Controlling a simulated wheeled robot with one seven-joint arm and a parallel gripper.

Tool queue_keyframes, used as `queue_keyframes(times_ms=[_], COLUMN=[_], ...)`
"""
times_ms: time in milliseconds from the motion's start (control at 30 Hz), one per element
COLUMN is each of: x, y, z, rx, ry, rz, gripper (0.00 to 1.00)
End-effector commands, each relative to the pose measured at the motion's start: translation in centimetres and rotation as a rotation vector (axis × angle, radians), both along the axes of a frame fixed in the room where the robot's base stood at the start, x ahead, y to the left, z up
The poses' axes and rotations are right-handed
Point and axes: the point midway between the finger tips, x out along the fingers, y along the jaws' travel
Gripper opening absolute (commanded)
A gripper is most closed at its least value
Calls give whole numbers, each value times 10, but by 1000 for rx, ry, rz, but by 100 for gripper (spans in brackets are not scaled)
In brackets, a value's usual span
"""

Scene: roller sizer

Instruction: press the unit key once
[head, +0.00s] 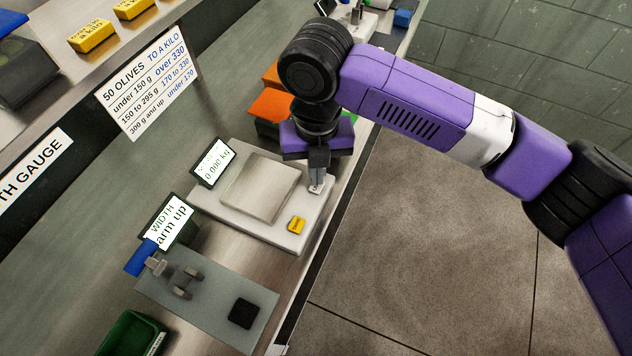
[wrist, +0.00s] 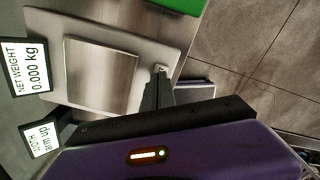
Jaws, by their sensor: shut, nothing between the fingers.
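The scale (head: 283,233) is a pale slab with a steel pan (head: 262,187). Its display (head: 214,163) reads 0.000 kg, and this reads NET WEIGHT 0.000 kg in the wrist view (wrist: 27,66). A small whitish key (head: 316,187) lies on the scale's right edge, partly hidden by my fingers; its label is too small to read. It also shows at my fingertips in the wrist view (wrist: 160,69). A yellow key (head: 297,225) sits nearer on the same slab. My gripper (head: 317,178) is shut, empty, pointing down at the whitish key. I cannot tell if they touch.
A width gauge with a blue part (head: 141,258) stands nearer on the bench, with its display (head: 171,222) reading "WIDTH arm up". A green bin (head: 130,335) is at the bottom. Orange bins (head: 270,105) stand behind my gripper. Open floor (head: 420,260) lies right of the bench.

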Motion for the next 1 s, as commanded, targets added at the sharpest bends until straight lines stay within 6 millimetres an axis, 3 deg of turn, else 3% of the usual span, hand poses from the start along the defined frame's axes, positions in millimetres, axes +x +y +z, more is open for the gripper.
queue_keyframes(times_ms=[333, 800, 1000], x=[0, 0, 0], y=[0, 0, 0], z=[4, 46, 51], rx=[0, 0, 0], ry=[0, 0, 0], rz=[0, 0, 1], gripper=[0, 0, 0])
